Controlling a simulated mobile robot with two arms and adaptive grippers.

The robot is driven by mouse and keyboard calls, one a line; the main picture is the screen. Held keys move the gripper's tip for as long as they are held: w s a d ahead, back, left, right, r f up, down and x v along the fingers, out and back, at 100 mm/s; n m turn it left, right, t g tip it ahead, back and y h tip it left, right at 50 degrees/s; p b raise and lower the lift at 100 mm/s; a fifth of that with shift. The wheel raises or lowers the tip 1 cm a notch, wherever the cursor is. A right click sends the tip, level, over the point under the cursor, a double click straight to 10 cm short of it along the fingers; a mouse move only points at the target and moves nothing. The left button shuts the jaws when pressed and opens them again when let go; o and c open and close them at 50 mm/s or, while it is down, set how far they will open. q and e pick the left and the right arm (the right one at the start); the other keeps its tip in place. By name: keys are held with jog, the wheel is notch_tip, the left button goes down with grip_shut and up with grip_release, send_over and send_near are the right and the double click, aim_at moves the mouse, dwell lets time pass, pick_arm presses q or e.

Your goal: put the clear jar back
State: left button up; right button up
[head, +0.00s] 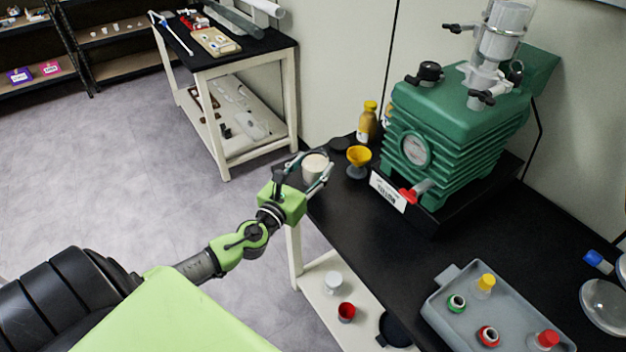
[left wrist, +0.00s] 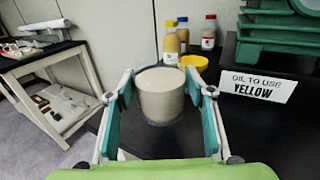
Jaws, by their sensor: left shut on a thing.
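My left gripper (head: 318,172) is shut on a pale, cream-looking jar (head: 315,163) at the far left corner of the black table. In the left wrist view the jar (left wrist: 160,94) stands upright between the two teal-padded fingers of the gripper (left wrist: 162,105). I cannot tell whether its base touches the table or hangs just above it. My right gripper is not in view.
A yellow funnel (head: 359,157) and an oil bottle (head: 367,122) stand just right of the jar. A grey tray (head: 455,320) holds several small flasks. A second table (head: 270,55) stands at the back.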

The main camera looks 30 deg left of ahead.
aim_at(308, 184)
pick_arm(q)
jog(key=shift+w+a+f, duration=0.1)
jog(key=shift+w+f, duration=0.15)
jog(key=f, duration=0.1)
jog(key=f+b, duration=0.2)
jog(key=shift+w+a+f, duration=0.1)
jog(key=shift+w+f, duration=0.15)
jog(key=shift+f, duration=0.1)
jog(key=shift+f, duration=0.15)
jog(key=o, duration=1.3)
